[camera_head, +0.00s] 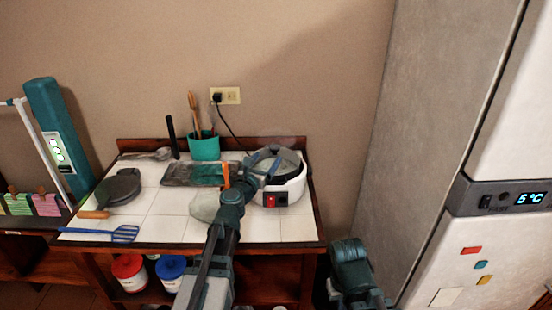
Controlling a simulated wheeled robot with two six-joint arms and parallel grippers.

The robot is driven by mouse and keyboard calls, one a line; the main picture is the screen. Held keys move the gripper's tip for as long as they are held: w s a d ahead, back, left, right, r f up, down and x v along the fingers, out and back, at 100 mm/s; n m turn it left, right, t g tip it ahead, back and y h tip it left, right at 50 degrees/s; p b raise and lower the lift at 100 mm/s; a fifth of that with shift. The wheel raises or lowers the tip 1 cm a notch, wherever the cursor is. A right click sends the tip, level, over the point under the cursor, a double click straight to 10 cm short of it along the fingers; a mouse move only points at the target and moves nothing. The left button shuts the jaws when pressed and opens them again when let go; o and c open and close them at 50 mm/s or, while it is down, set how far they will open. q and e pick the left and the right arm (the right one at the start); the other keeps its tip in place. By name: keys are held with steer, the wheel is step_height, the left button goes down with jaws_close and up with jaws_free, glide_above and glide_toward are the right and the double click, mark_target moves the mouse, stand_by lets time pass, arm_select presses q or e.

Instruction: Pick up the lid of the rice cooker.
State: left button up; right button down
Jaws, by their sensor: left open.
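The rice cooker (292,195) is a white round pot with a red switch on its front, standing at the right end of the tiled table. Its lid (290,160) is grey with a dark rim and sits on top of the cooker. My left gripper (266,158) is open at the upper left part of the lid, with its fingers over or beside it. I cannot tell whether they touch the lid. My left arm hides part of the cooker's left side. Of my right arm only a teal link shows at the lower right; its gripper is out of view.
The tiled table (160,229) also holds a teal utensil cup (204,148), a dark pan (120,188) and a blue spatula (120,234). A tall grey fridge (425,130) stands close on the right. A wall socket (231,95) with a cord is behind.

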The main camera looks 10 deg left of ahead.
mark_target(274, 152)
arm_select(q)
steer(key=w, duration=0.5)
steer(key=shift+d+f, duration=0.25)
steer(key=shift+d, duration=0.15)
steer(key=shift+c, duration=0.9)
jaws_close()
